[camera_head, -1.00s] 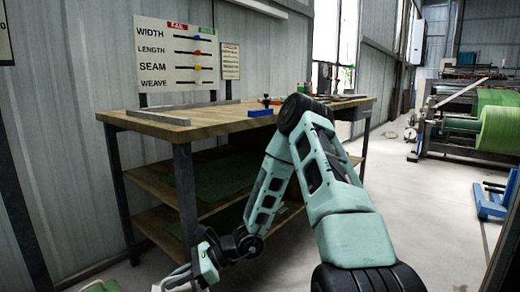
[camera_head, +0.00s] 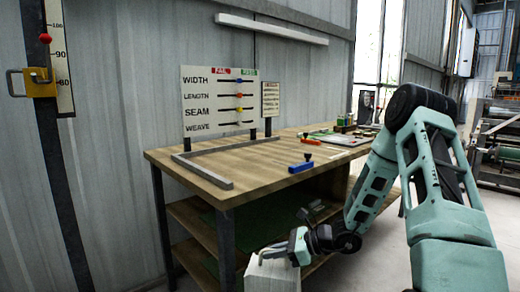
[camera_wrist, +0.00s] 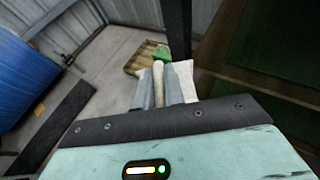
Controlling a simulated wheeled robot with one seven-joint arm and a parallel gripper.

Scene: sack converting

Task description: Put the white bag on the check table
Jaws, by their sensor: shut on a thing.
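The white bag (camera_head: 272,276) hangs below my gripper (camera_head: 274,256) at the bottom of the head view, low in front of the check table. My gripper is shut on its upper part. The bag's lower part is cut off by the frame. In the wrist view, pale cloth of the white bag (camera_wrist: 208,86) shows beside and between the grey fingers (camera_wrist: 162,88). The check table (camera_head: 215,164) has a wooden top, dark legs and lower shelves. Its top is higher than my gripper.
A grey angle frame (camera_head: 203,171) lies on the table's left end, with a blue tool (camera_head: 301,166) to its right. A check board (camera_head: 219,101) stands behind. Small items crowd the right end. The wrist view shows a pallet (camera_wrist: 134,65) and a blue drum (camera_wrist: 32,62).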

